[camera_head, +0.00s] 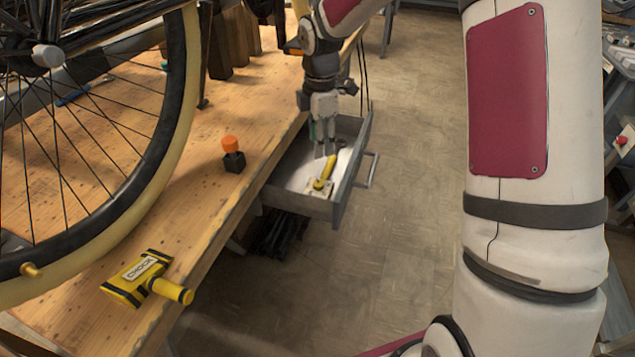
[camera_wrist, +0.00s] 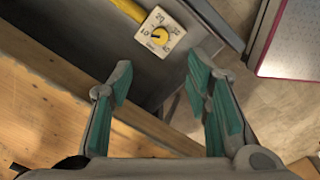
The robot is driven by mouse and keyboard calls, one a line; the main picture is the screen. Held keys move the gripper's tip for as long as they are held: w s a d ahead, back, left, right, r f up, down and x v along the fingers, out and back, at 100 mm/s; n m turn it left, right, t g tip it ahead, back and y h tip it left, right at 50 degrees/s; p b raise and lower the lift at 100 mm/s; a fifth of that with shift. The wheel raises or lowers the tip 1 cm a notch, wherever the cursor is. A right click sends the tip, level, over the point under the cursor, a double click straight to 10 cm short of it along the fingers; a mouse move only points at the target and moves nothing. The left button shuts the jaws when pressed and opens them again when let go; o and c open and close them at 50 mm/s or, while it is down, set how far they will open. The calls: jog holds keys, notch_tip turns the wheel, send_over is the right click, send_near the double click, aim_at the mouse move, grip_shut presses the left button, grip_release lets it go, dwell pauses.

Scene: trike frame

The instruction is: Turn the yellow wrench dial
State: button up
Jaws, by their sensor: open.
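The yellow wrench dial (camera_head: 322,184) lies in the open grey drawer (camera_head: 345,197). It has a yellow handle and a square white plate with markings. In the wrist view the dial (camera_wrist: 160,33) shows at the top, beyond the fingertips, with part of its yellow handle (camera_wrist: 130,10) reaching to the upper left edge. My gripper (camera_head: 325,150) points down over the drawer, near the handle's far end. In the wrist view my gripper (camera_wrist: 160,72) is open, its green-padded fingers apart with nothing between them.
The wooden workbench (camera_head: 100,325) borders the drawer on the left. On it are an orange-topped black block (camera_head: 233,160), a yellow chock (camera_head: 138,280) and a bicycle wheel (camera_head: 165,165). The drawer's front handle (camera_head: 372,170) faces right over clear floor (camera_head: 405,215).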

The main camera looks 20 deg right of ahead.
aim_at(318, 183)
jog(key=f+b, duration=0.1)
jog(key=f, duration=0.3)
jog(key=f+b, duration=0.1)
jog(key=f, duration=0.4)
jog(key=f+b, duration=0.1)
jog(key=f, duration=0.3)
jog(key=shift+w+f+b, duration=0.25)
jog(key=shift+f+b, duration=0.1)
grip_shut()
